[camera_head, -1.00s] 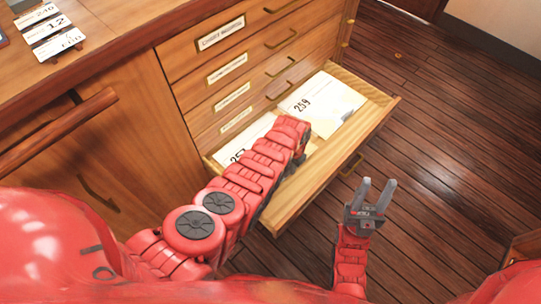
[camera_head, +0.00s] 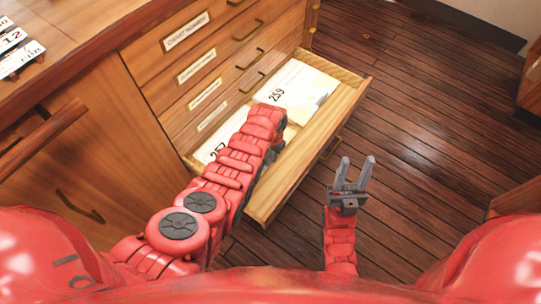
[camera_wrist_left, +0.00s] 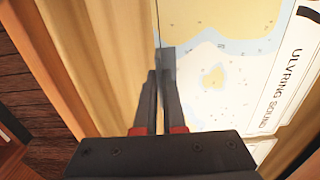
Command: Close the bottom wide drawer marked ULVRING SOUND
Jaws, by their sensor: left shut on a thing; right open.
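The bottom wide drawer (camera_head: 330,124) stands pulled out of the wooden cabinet, with charts inside marked 259 (camera_head: 296,88) and 257 (camera_head: 213,150). My left arm reaches over the drawer and its gripper is hidden behind my forearm in the head view. In the left wrist view the left gripper (camera_wrist_left: 165,62) has its fingers close together against the drawer's pale wood wall (camera_wrist_left: 110,60), beside a chart (camera_wrist_left: 230,85) lettered ULVRING SOUND. Exactly what lies between the fingers is hard to see. My right gripper (camera_head: 356,160) is open and empty, right of the drawer front.
Shut drawers (camera_head: 230,60) with labels and brass handles are stacked above the open one. A wooden rail (camera_head: 40,135) and a cabinet door (camera_head: 120,150) are at left. The plank floor (camera_head: 430,130) is clear at right; furniture edges (camera_head: 530,85) stand at far right.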

